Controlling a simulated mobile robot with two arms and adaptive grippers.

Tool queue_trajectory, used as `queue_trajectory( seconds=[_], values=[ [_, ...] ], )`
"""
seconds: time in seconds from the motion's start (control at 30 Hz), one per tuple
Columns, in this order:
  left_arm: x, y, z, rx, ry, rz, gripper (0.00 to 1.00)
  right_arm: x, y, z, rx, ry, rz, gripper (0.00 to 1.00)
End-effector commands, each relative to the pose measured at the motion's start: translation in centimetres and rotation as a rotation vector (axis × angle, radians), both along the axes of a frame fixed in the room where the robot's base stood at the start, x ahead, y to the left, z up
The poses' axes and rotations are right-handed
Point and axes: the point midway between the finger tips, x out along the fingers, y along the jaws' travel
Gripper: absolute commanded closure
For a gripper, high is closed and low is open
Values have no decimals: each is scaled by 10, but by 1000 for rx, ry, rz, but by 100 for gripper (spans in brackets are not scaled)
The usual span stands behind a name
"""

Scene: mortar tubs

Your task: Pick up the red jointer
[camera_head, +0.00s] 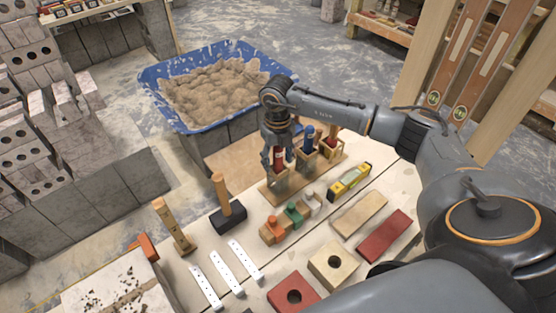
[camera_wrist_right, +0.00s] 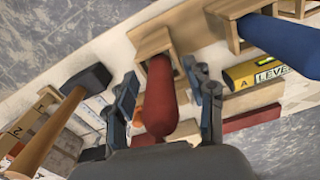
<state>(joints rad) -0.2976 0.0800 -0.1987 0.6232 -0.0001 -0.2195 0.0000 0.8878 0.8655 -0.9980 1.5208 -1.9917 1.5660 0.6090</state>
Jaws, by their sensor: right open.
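The red jointer (camera_wrist_right: 160,103) stands with its thick red handle up in a wooden holder. In the head view its handle (camera_head: 278,156) is partly hidden by my gripper. My right gripper (camera_head: 273,157) is over the left end of the holder row. In the right wrist view my right gripper (camera_wrist_right: 165,88) is open, with one finger on each side of the red handle. Gaps show between the fingers and the handle. My left gripper is not in view.
A blue-handled tool (camera_head: 308,138) stands close beside the red one in the same rack. A yellow level (camera_head: 350,181), a mallet (camera_head: 228,214) and colored blocks lie on the table nearby. A blue tub of mortar (camera_head: 165,112) is behind.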

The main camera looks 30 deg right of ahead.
Motion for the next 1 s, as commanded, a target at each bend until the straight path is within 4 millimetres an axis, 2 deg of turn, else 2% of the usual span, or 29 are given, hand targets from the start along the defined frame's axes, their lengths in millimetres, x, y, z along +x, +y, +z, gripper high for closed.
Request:
queue_trajectory(
  seconds=[0.13, 0.3, 0.4, 0.77, 0.87, 1.0],
  values=[
    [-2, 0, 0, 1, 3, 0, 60, 0, 0, 0, 0, 0, 0, 48],
    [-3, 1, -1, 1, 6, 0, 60, 0, 0, 0, 0, 0, 0, 83],
    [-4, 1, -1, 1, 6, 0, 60, 0, 0, 0, 0, 0, 0, 100],
    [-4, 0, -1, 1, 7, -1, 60, 0, 0, 4, -1, -1, 0, 100],
    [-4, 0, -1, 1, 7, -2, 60, 1, -1, 11, -1, -2, 0, 100],
    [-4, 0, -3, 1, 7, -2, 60, 1, -1, 32, 1, -5, 0, 100]
  ],
)
